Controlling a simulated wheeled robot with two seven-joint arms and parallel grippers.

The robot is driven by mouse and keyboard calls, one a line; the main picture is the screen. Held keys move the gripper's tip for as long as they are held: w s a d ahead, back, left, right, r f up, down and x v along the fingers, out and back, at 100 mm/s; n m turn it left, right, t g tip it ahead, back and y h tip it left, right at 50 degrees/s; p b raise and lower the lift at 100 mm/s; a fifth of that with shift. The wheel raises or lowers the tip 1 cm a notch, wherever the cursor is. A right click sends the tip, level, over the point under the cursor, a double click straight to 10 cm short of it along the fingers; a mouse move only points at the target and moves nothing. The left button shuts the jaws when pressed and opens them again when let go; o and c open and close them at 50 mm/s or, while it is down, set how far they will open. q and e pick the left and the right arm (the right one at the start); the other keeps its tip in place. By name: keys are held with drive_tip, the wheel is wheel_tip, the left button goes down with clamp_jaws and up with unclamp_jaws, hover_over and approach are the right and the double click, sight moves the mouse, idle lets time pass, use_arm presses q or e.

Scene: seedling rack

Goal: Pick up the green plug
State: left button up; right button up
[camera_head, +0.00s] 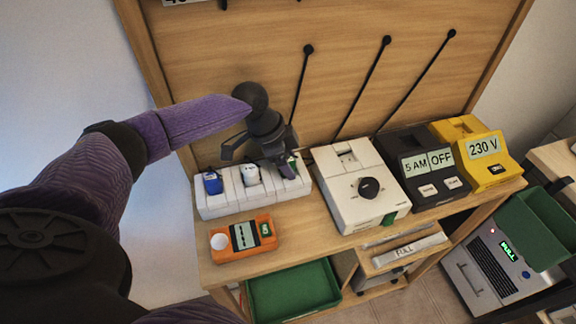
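A white power strip (240,204) lies on the wooden shelf. A blue plug (212,183) stands at its left end, and a white plug (250,175) stands in its middle. A small green part, which looks like the green plug (292,168), shows at the strip's right end, mostly hidden by a dark finger. My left gripper (257,158) hangs over the strip with its fingers spread apart. One finger is above the strip's left half and the other is at the green part. Contact there cannot be told. My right gripper is not in view.
An orange meter (244,238) lies in front of the strip. A white box with a black knob (368,188), a black timer (424,166) and a yellow 230 V unit (484,147) stand to the right. Black cables run up the back board (345,60). A green tray (292,290) is below.

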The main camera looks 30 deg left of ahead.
use_arm(q)
clamp_jaws()
drive_tip(key=shift+r, duration=0.1)
